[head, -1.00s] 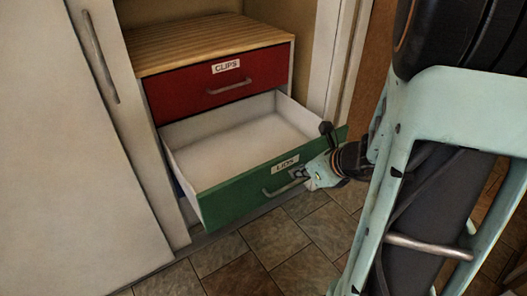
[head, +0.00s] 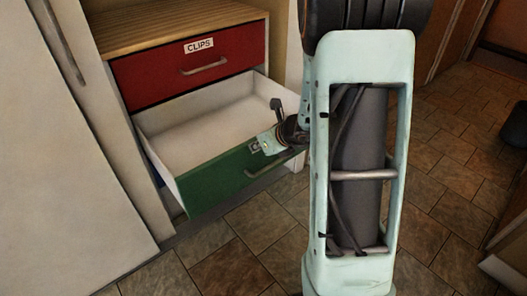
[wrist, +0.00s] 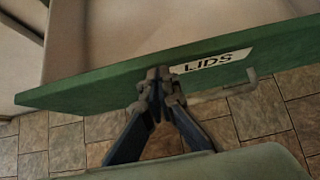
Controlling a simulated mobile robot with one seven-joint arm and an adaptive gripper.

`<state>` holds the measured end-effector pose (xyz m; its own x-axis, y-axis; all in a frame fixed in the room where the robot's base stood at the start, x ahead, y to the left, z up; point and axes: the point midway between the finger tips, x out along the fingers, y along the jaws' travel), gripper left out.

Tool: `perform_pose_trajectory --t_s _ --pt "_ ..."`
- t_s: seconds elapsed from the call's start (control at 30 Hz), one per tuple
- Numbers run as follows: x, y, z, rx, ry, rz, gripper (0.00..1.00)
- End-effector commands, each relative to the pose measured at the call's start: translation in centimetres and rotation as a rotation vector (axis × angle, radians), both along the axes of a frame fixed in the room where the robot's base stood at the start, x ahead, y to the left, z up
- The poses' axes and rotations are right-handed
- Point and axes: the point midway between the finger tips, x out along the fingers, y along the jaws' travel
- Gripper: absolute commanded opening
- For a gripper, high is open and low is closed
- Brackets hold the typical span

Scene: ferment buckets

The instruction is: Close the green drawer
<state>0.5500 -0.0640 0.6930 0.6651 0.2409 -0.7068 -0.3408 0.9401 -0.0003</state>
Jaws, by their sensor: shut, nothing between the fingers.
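The green drawer (head: 212,185) is pulled out below the red drawer, with its empty white inside showing. Its front fills much of the wrist view (wrist: 90,89) and carries a "LIDS" label (wrist: 209,62) and a metal bar handle (wrist: 236,88). My gripper (head: 256,147) is shut and empty at the top edge of the drawer front, by the label. In the wrist view, the fingertips (wrist: 160,76) overlap the front's edge beside the label; I cannot tell if they touch it. My arm hides the drawer's right end.
The red "CLIPS" drawer (head: 185,75) above is shut under a wooden top (head: 170,25). A pale cabinet door (head: 65,150) stands at the left. The tiled floor (head: 235,265) in front is clear.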

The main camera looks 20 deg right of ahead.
Motion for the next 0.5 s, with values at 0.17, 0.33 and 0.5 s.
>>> perform_pose_trajectory --t_s 0.17,0.33,0.5 --pt "0.43 0.22 -0.03 0.0 0.001 0.001 0.0" --pt "0.42 0.21 -0.01 0.0 0.001 0.001 0.0" --pt "0.61 0.28 0.01 0.0 0.001 0.001 0.0"
